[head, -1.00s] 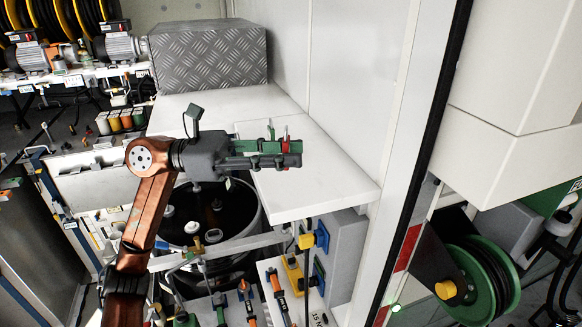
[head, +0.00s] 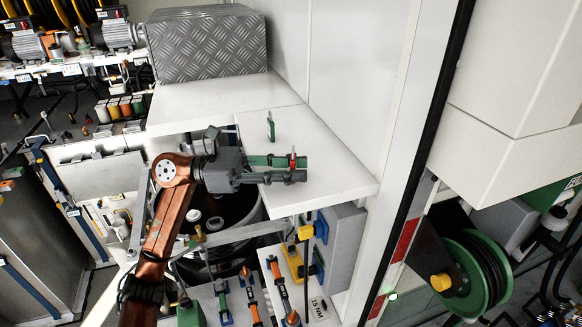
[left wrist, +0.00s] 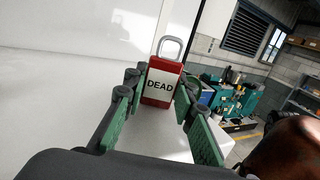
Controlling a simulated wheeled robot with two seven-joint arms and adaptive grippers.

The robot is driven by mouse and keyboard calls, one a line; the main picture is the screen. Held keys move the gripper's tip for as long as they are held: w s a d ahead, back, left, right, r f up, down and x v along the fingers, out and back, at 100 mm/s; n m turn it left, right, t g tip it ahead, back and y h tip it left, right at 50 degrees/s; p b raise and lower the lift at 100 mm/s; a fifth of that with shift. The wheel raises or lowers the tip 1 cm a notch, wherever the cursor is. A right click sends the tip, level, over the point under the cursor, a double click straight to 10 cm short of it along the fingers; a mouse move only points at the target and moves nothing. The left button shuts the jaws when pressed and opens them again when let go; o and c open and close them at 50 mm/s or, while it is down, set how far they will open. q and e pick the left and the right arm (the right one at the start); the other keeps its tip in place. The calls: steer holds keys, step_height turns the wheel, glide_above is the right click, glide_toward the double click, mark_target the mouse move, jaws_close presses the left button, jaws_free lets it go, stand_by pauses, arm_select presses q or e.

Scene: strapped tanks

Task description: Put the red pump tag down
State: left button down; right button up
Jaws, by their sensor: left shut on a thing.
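The red pump tag (left wrist: 159,88) is a red padlock-shaped block with a grey shackle and a white label reading DEAD. It is upright between the green-padded fingers of my left gripper (left wrist: 160,82), which is shut on it. In the head view the tag (head: 292,160) shows as a small red piece at the fingertips of my left gripper (head: 291,169). The gripper is over the front part of the white shelf (head: 335,165). I cannot tell whether the tag touches the shelf. My right gripper is not in view.
A small green tag-like thing (head: 270,126) stands on the shelf just behind my gripper. A chequer-plate box (head: 210,48) is at the back and a white wall (head: 345,70) on the right. The shelf right of the gripper is clear. A dark tank (head: 230,208) is below left.

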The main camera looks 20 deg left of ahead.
arm_select(q)
steer(key=c, duration=2)
jaws_free()
steer(key=shift+w+f, duration=0.15)
steer(key=shift+o, duration=0.8)
steer(key=shift+w, duration=0.1)
steer(key=shift+o, duration=1.2)
steer(key=shift+r, duration=0.2)
steer(key=b+v, duration=0.4)
steer(key=v, duration=0.8)
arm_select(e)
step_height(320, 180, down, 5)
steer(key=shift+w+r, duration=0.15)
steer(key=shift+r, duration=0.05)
arm_select(q)
steer(key=shift+f, duration=0.1)
